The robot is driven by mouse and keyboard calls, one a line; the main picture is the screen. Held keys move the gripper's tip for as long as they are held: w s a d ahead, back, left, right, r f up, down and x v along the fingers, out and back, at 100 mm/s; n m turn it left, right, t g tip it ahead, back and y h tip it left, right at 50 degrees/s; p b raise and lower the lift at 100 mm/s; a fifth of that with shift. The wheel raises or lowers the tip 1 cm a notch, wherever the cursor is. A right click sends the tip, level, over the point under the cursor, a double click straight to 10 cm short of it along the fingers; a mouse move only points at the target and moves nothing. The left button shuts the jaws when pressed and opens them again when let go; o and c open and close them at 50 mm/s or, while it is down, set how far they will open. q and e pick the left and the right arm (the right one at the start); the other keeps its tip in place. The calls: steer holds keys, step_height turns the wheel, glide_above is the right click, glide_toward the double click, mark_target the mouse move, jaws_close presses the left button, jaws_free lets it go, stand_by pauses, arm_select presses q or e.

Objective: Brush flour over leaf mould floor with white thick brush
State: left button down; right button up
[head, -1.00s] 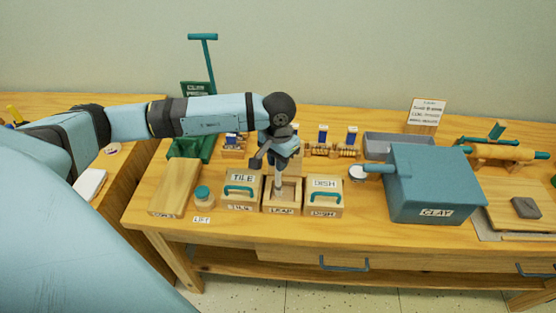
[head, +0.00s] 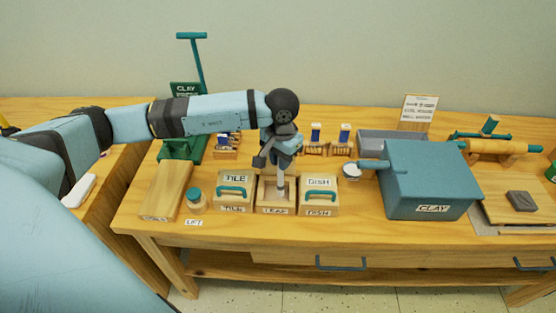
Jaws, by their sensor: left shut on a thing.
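The leaf mould (head: 276,211) is an open wooden box labelled LEAF, between the TILE mould (head: 234,196) and the DISH mould (head: 321,196), which have teal handles. My left gripper (head: 280,165) is above the leaf mould, pointing down, shut on a pale, slim brush (head: 281,188). The brush's lower end reaches down into the leaf mould. Whether its tip touches the floor, and any flour there, cannot be made out. The far part of the mould is hidden behind the gripper. My right gripper is not in view.
Blue-topped items (head: 315,133) stand behind. The table's front strip is clear.

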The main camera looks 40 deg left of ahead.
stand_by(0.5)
arm_select(q)
steer(key=shift+s+a+b, duration=0.25)
steer(key=shift+a+b, duration=0.1)
steer(key=shift+b, duration=0.05)
steer(key=shift+a, duration=0.1)
steer(key=shift+s+a+f+b, duration=0.1)
steer(key=shift+s+a+b, duration=0.35)
steer(key=shift+a+b, duration=0.25)
steer(key=shift+d, duration=0.15)
